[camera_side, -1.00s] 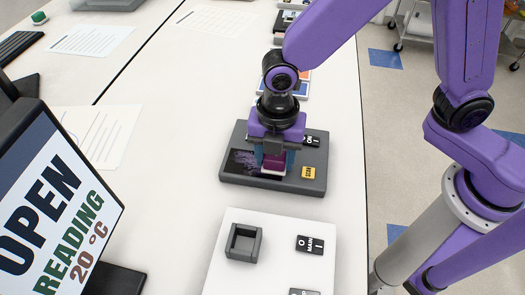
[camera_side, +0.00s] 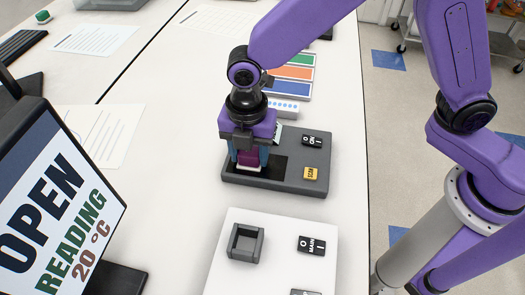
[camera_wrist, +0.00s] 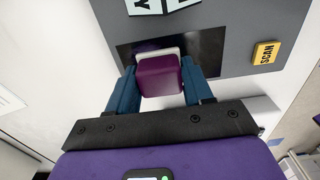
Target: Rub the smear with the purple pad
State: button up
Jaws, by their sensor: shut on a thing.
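My gripper (camera_side: 248,160) is shut on the purple pad (camera_side: 247,158), which has a pale base at its lower end. The wrist view also shows the purple pad (camera_wrist: 160,78) between my two blue fingers. The pad is over the left part of the black glass panel (camera_side: 274,168), at or very near its surface; I cannot tell whether it touches. The panel lies in a grey device (camera_side: 306,188) and also shows in the wrist view (camera_wrist: 208,52). No smear is visible on the uncovered glass; the pad and gripper hide the left part.
The device has a black ON switch (camera_side: 312,140) and a yellow SCAN button (camera_side: 310,173). A white unit (camera_side: 225,275) with a grey square holder (camera_side: 246,243) and a MAIN switch (camera_side: 312,245) stands in front. A screen (camera_side: 60,215) at left reads OPEN, READING 20 °C. Colored racks (camera_side: 292,75) lie behind.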

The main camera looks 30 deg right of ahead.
aim_at(282, 168)
jog(key=shift+w+a, duration=1.25)
jog(key=shift+w, duration=0.15)
jog(key=shift+s+d, duration=3.7)
jog(key=shift+w+a, duration=3.75)
jog(key=shift+a, duration=0.05)
notch_tip(282, 168, up, 8)
jog(key=shift+r, duration=0.15)
